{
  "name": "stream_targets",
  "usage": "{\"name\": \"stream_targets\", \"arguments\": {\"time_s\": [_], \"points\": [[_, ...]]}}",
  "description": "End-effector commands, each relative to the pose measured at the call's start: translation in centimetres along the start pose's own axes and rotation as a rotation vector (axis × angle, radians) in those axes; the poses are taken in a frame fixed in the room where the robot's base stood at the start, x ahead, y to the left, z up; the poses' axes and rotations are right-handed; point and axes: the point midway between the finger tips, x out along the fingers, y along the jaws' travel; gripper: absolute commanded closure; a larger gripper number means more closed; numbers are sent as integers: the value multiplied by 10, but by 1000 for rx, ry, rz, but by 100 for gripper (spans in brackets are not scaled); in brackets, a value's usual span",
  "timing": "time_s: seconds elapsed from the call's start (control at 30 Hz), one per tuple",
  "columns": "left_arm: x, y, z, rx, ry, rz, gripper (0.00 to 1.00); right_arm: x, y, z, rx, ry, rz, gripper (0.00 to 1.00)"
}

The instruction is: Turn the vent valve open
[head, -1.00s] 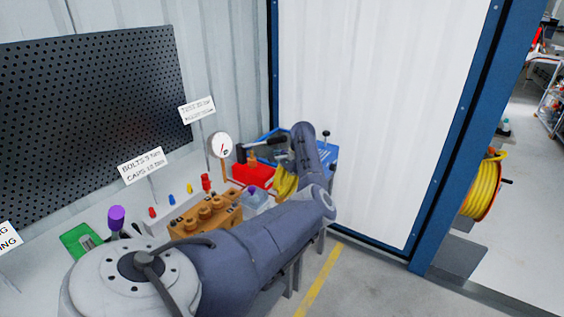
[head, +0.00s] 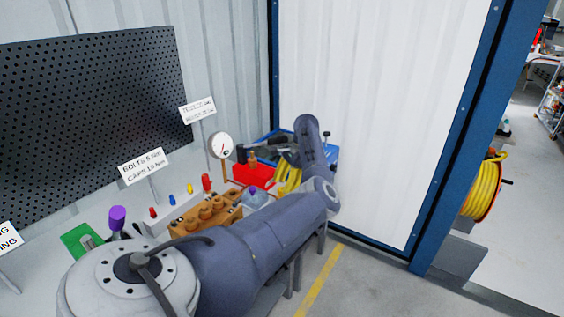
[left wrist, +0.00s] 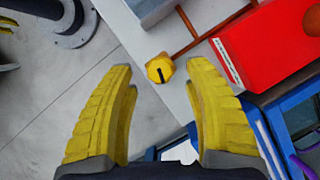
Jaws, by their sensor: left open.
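A yellow round knob with a black slot, seemingly the vent valve (left wrist: 160,69), sits at the end of a thin copper-coloured pipe in the left wrist view. My left gripper (left wrist: 158,74) is open, with its two yellow ribbed fingers on either side of the knob in the picture. A gap shows between each finger and the knob, and I cannot tell the depth between them. In the head view my left wrist hides the valve area. My right gripper is in neither view.
A red box (left wrist: 272,45) lies right of the fingers. A dial gauge (head: 221,146) stands behind the brown pump block (head: 205,214). Floor (left wrist: 45,110) shows left of the fingers.

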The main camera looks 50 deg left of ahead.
Motion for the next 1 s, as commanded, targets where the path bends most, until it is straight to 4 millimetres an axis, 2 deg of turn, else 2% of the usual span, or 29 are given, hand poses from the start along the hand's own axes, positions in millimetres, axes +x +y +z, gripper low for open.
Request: {"name": "stream_targets", "arguments": {"time_s": [0.03, 0.2, 0.43, 0.67, 1.0], "points": [[-11, 0, 0, 1, 3, -1, 48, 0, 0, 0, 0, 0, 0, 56], [-41, 0, 0, 1, 2, -1, 48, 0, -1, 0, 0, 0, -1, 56], [-72, 0, 0, 1, 1, 0, 48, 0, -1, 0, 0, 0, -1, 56], [-87, -1, 1, 0, 0, 0, 48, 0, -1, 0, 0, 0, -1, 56], [-89, -1, 1, 0, -1, 0, 48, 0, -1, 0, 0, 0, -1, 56]]}}
